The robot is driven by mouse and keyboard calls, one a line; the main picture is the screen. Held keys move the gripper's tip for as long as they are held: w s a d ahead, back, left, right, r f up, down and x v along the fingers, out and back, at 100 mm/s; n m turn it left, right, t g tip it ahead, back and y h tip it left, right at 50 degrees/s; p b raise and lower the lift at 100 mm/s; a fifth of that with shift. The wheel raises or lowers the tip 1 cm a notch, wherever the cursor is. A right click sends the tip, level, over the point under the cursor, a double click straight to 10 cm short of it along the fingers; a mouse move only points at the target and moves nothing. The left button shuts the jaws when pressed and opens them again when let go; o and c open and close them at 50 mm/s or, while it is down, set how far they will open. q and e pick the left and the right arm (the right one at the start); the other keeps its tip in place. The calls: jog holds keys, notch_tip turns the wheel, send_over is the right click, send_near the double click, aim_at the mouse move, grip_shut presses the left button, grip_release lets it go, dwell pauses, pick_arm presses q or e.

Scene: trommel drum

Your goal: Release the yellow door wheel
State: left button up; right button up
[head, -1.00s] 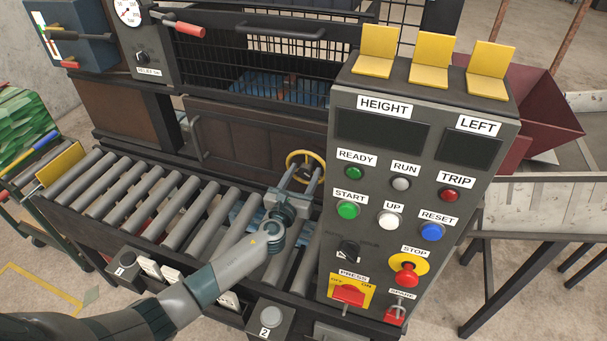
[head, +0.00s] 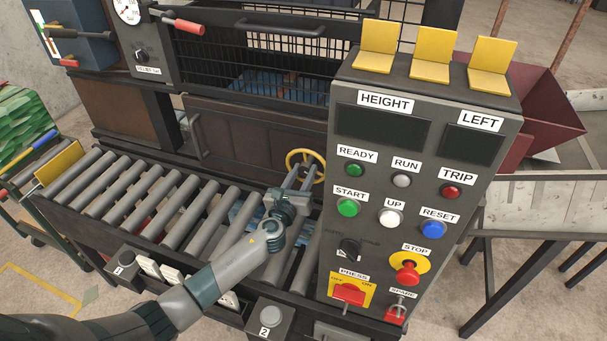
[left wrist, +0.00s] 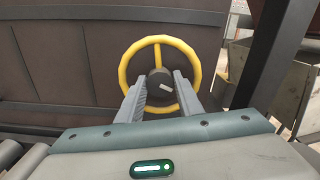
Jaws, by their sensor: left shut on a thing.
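The yellow door wheel (head: 291,156) is a spoked ring with a dark hub, mounted on the brown door (head: 240,139) behind the rollers. It also shows in the left wrist view (left wrist: 195,62), with one spoke pointing up. My left gripper (left wrist: 160,84) has its two fingers on either side of the hub, shut on the wheel at its middle. In the head view the left gripper (head: 302,172) reaches the wheel from the front, and its fingers cover part of the ring. My right gripper is not in view.
A control panel (head: 375,215) with labelled buttons stands close to the right of my left gripper. A roller conveyor (head: 150,205) lies below the forearm. A wire mesh guard (head: 270,65) rises above the door. A dark post (left wrist: 275,50) stands right of the wheel.

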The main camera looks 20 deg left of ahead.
pick_arm(q)
jog(key=n+b, duration=0.2)
jog(key=n, duration=0.4)
jog(key=shift+f, duration=0.15)
jog(key=n+b, duration=0.1)
jog(key=n, duration=0.1)
jog(key=shift+n, duration=0.3)
jog(key=n, duration=0.3)
jog(key=shift+n, duration=0.3)
jog(key=n, duration=0.4)
jog(key=shift+n+b, duration=0.3)
jog(key=shift+b, duration=0.1)
jog(key=n, duration=0.5)
jog(key=shift+n, duration=0.4)
jog(key=o, duration=1)
jog(key=shift+o, duration=0.2)
jog(key=shift+s, duration=0.1)
